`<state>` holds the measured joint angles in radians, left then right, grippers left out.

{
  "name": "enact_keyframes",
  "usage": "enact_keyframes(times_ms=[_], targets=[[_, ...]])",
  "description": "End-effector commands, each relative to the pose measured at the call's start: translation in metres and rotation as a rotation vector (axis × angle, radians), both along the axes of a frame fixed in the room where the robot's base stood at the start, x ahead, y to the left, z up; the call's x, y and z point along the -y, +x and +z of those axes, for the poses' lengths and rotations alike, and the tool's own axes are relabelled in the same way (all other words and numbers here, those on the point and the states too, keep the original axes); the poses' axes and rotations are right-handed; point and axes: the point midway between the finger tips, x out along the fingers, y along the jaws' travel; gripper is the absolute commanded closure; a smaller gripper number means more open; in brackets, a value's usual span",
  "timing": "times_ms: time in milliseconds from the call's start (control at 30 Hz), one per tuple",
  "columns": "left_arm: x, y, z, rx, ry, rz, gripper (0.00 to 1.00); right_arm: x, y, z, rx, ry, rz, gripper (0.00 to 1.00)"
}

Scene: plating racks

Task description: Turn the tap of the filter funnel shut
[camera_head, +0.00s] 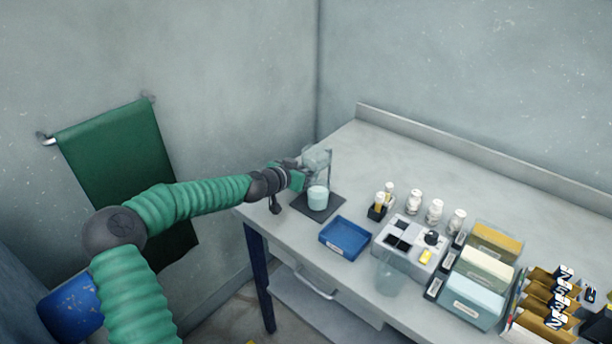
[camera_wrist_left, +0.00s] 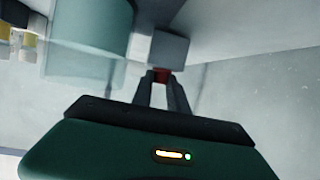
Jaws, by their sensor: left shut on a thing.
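The filter funnel (camera_head: 318,157) is a clear vessel held on a stand at the left end of the bench. A pale cup (camera_head: 318,197) stands below it on a dark base plate (camera_head: 322,211). My left gripper (camera_head: 300,175) reaches in from the left beside the funnel. In the left wrist view, my left gripper (camera_wrist_left: 161,84) is shut on the small red tap (camera_wrist_left: 161,75), just below a grey block (camera_wrist_left: 170,49). The funnel's clear wall (camera_wrist_left: 85,72) fills the upper left of that view. The tap is hidden in the head view. My right gripper is not in view.
A blue tray (camera_head: 345,237) lies right of the stand. Small bottles (camera_head: 435,211), a grey block holder (camera_head: 409,243), a clear beaker (camera_head: 389,275) and file boxes (camera_head: 472,296) fill the right side. The back of the bench is bare. A green towel (camera_head: 115,160) hangs at left.

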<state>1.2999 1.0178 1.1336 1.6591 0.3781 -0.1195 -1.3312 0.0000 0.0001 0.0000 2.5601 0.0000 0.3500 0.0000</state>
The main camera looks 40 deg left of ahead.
Motion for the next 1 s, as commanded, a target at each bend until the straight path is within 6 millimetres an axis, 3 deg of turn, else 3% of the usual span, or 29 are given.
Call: enact_keyframes(times_ms=[567, 600, 733, 1000], targets=[[-0.0019, 0.0002, 0.0016, 0.002, 0.002, 0.048, 1.0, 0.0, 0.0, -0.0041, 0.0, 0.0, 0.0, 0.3], [-0.002, 0.0002, 0.0016, 0.002, 0.002, 0.047, 0.76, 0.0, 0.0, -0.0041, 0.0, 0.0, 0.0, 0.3], [-0.0013, 0.0003, 0.0012, 0.001, 0.002, 0.046, 0.59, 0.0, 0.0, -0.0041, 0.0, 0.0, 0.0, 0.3], [-0.0001, 0.0003, 0.0008, 0.0, 0.001, 0.043, 0.59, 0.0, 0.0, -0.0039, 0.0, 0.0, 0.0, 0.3]])
